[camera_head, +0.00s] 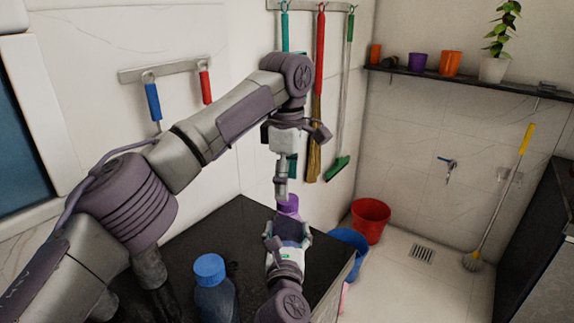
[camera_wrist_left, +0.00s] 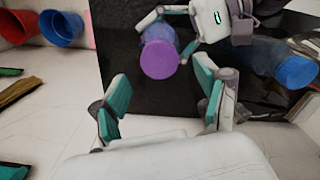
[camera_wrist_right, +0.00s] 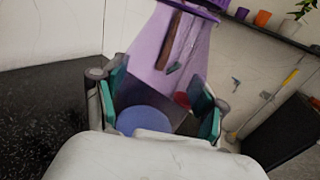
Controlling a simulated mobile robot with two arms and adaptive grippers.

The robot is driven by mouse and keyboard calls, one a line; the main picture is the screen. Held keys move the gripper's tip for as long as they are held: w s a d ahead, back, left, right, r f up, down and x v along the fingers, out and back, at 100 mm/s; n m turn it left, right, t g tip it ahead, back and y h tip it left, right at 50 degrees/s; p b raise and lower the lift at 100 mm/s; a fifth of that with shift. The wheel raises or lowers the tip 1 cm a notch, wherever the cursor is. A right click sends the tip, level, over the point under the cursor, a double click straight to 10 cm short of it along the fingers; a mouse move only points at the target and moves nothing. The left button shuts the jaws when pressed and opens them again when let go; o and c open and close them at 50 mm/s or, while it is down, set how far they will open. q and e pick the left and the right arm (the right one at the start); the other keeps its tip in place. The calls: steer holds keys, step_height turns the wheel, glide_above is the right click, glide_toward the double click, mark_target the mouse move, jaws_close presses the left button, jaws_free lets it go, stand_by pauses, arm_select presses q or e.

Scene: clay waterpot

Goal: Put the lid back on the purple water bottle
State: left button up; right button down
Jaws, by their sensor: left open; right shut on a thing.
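The purple water bottle (camera_head: 289,204) is upright at the counter's far end, its purple round lid (camera_wrist_left: 160,59) on top. I cannot tell how firmly the lid sits. My right gripper (camera_head: 287,238) is shut around the bottle's lower body. In the right wrist view the translucent purple body (camera_wrist_right: 160,50) rises between the fingers (camera_wrist_right: 160,105). My left gripper (camera_head: 281,191) is open and empty, close above the lid, fingers pointing down. In the left wrist view the lid shows beyond and between its open fingertips (camera_wrist_left: 160,90), apart from them.
A blue-capped bottle (camera_head: 209,269) stands on the dark counter (camera_head: 240,225) nearer me, also in the left wrist view (camera_wrist_left: 297,72). A red bucket (camera_head: 370,219) and blue bucket (camera_head: 349,242) stand beyond the counter edge. Brushes (camera_head: 319,90) hang on the wall behind.

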arm_select(q)
steer(key=shift+f, duration=2)
steer(key=shift+c, duration=0.3)
